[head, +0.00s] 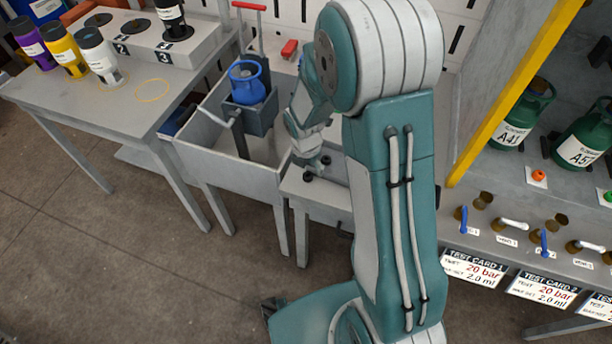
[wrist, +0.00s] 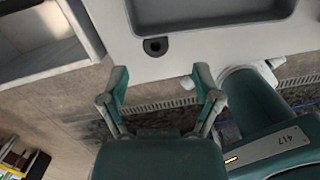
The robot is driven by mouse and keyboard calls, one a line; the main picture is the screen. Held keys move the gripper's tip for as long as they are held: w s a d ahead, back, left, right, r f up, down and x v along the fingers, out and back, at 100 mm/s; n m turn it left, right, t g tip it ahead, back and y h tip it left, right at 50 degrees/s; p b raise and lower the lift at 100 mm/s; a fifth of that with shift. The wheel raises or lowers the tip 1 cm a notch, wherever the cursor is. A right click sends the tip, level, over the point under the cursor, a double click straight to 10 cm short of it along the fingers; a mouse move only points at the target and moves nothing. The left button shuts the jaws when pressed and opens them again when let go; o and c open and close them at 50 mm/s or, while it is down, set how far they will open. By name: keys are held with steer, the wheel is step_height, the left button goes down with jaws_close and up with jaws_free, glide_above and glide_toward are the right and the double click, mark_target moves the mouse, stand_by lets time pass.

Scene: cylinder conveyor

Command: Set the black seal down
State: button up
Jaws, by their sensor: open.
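A small black ring, which looks like the black seal (wrist: 155,46), lies on the pale grey bench top (wrist: 185,50) in the wrist view. It is close to the bench edge, just outside a dark recessed tray (wrist: 205,12). My gripper (wrist: 160,80) is open and empty, its two teal fingers apart. The ring shows beyond the fingertips, between their lines, and no finger appears to touch it. In the head view my gripper (head: 312,158) is over the small grey bench, partly hidden by my arm. Small dark round spots show there; I cannot tell which is the seal.
A grey bin table (head: 230,178) with a blue cylinder (head: 247,84) in a holder stands left of my gripper. A table at far left (head: 110,108) carries several coloured bottles. At right, a yellow-posted rack (head: 500,95) holds green cylinders, with valves below. Floor at lower left is clear.

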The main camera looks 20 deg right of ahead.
mark_target(308, 175)
steer(key=f, duration=0.3)
steer(key=shift+w+d+f, duration=0.25)
steer(key=shift+w+f, duration=0.05)
steer(key=shift+f, duration=0.1)
steer(key=shift+a+f, duration=0.1)
steer(key=shift+f, duration=0.3)
steer(key=shift+w+a+f, duration=0.1)
steer(key=shift+a+f, duration=0.05)
steer(key=shift+a, duration=0.2)
steer(key=shift+d, duration=0.3)
steer(key=c, duration=0.8)
steer(key=shift+c, duration=0.2)
steer(key=shift+c, duration=0.3)
steer(key=shift+a, duration=0.1)
